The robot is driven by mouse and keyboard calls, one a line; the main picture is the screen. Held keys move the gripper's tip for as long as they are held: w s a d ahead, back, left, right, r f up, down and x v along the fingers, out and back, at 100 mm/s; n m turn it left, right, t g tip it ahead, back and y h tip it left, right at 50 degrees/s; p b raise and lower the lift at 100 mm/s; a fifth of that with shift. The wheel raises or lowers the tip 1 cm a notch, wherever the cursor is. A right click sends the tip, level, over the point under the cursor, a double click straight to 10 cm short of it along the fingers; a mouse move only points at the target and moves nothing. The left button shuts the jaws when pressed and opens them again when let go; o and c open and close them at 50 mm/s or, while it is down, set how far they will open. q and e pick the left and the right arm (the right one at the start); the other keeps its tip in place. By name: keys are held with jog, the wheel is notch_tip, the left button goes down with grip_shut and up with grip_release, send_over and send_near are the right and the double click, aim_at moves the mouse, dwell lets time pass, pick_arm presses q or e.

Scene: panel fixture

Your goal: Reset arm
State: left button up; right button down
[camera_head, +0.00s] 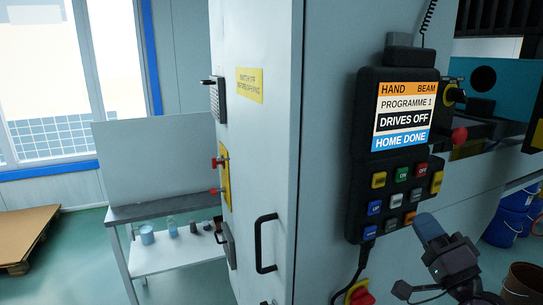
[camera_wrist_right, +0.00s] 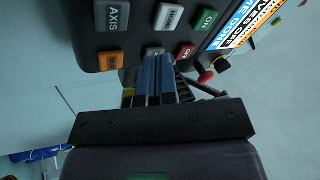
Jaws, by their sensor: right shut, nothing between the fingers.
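The black control pendant (camera_head: 398,150) hangs on the pale cabinet. Its screen (camera_head: 403,117) reads HAND, BEAM, PROGRAMME 1, DRIVES OFF and HOME DONE. Below are several coloured buttons, among them a green one (camera_head: 403,174) and a red one (camera_head: 421,169). My right gripper (camera_head: 428,226) is beside the pendant's lower right corner, its blue fingers together and empty. In the right wrist view the shut fingers (camera_wrist_right: 155,72) reach towards the pendant's buttons (camera_wrist_right: 186,52); I cannot tell whether they touch. The fingertips partly hide a grey button. My left gripper is not in view.
A red knob (camera_head: 459,136) sticks out right of the pendant. A red and yellow switch (camera_head: 360,293) is below it. The cabinet has a black handle (camera_head: 265,243). A side table (camera_head: 165,208) stands at left; blue buckets (camera_head: 505,225) stand at right.

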jog(key=s+f+n+g+h, duration=0.2)
jog(key=s+f+n+g, duration=0.15)
jog(key=f, duration=0.65)
jog(key=s+f+n+g+h, duration=0.2)
jog(key=s+f+n, duration=0.15)
jog(key=f, duration=0.65)
jog(key=s+f+n+g+h, duration=0.2)
jog(key=f+n+g, duration=0.15)
jog(key=f, duration=0.65)
jog(key=s+f+g+h, duration=0.1)
jog(key=s+f, duration=0.7)
jog(key=s, duration=0.3)
jog(key=shift+a+f+g, duration=0.3)
jog(key=shift+a, duration=0.1)
